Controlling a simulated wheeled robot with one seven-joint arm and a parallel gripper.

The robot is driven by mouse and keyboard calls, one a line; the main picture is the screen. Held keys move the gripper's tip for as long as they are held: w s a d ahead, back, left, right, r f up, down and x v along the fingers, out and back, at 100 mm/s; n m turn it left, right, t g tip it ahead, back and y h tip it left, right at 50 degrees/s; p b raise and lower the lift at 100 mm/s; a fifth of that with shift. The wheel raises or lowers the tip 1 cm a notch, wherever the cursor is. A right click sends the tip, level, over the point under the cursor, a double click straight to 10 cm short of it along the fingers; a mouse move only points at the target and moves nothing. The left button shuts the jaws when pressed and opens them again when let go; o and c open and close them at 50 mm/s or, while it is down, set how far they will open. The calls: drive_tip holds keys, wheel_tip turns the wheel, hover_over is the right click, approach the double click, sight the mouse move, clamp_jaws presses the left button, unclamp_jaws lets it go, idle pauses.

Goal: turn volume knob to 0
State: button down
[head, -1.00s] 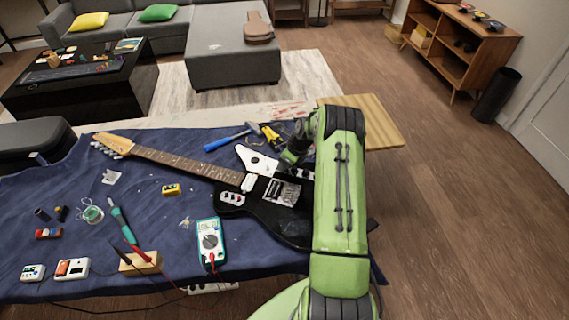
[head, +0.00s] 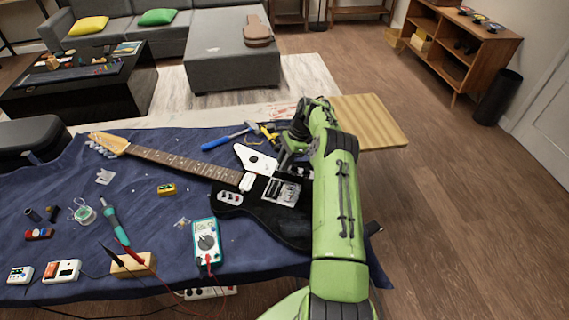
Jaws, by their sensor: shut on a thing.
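A black electric guitar (head: 272,212) with a white pickguard (head: 252,160) and a light wooden headstock lies on the blue cloth, its neck pointing to the upper left. My gripper (head: 285,166) is over the upper right part of the guitar body, close to its surface beside the bridge (head: 283,191). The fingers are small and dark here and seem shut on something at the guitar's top. The volume knob is hidden behind my gripper and arm, so its setting cannot be read.
A blue-handled hammer (head: 222,139) and yellow-handled pliers (head: 268,134) lie behind the guitar. A teal multimeter (head: 206,243), a soldering iron (head: 112,222) and a wooden block (head: 134,265) are left of the body. The blue cloth (head: 60,180) has small parts scattered on it.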

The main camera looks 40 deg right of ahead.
drive_tip(key=shift+w+n+g+b, duration=0.1)
drive_tip(key=shift+n+g+b, duration=0.3)
drive_tip(key=shift+n, duration=0.5)
drive_tip(key=c, duration=0.9)
unclamp_jaws()
drive_tip(key=shift+c, duration=0.2)
wheel_tip(320, 180, up, 10)
drive_tip(key=p, duration=0.2)
drive_tip(key=shift+p, duration=0.35)
